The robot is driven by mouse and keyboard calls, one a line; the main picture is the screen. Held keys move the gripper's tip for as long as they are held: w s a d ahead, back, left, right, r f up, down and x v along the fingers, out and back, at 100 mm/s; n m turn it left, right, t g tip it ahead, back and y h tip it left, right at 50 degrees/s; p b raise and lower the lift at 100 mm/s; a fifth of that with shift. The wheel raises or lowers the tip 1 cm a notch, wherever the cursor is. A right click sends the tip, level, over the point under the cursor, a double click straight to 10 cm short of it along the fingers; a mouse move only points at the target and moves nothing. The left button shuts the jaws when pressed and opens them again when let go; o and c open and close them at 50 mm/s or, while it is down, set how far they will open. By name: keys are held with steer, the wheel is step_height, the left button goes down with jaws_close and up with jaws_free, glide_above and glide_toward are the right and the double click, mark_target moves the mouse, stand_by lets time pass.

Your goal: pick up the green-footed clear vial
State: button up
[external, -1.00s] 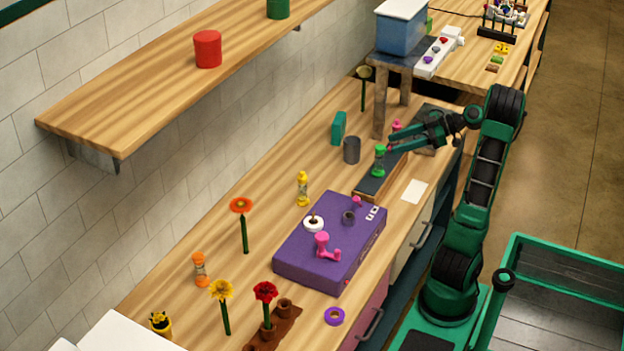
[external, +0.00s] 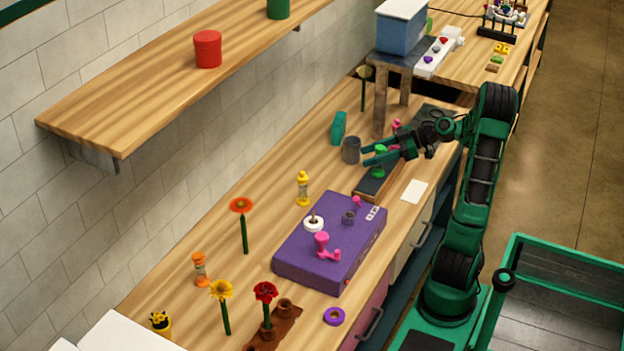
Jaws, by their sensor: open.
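The green-footed clear vial (external: 378,173) stands upright on the dark strip (external: 369,187) beside the grey cup. Its green foot and part of its green top show; its clear middle is largely covered by my gripper. My gripper (external: 371,154) is open, with its fingers pointing left at the height of the vial's upper part. The fingers overlap the vial in the picture; I cannot tell whether it lies between them or whether they touch it.
A grey cup (external: 351,150) and a teal block (external: 338,128) stand just left of my gripper. A pink-topped vial (external: 396,125) is behind it. A purple box (external: 318,262) lies nearer, and a wooden shelf (external: 150,90) hangs above left.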

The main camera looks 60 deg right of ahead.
steer(key=shift+w+a+f, duration=0.2)
steer(key=shift+w+a, duration=0.1)
steer(key=shift+w, duration=0.2)
jaws_close()
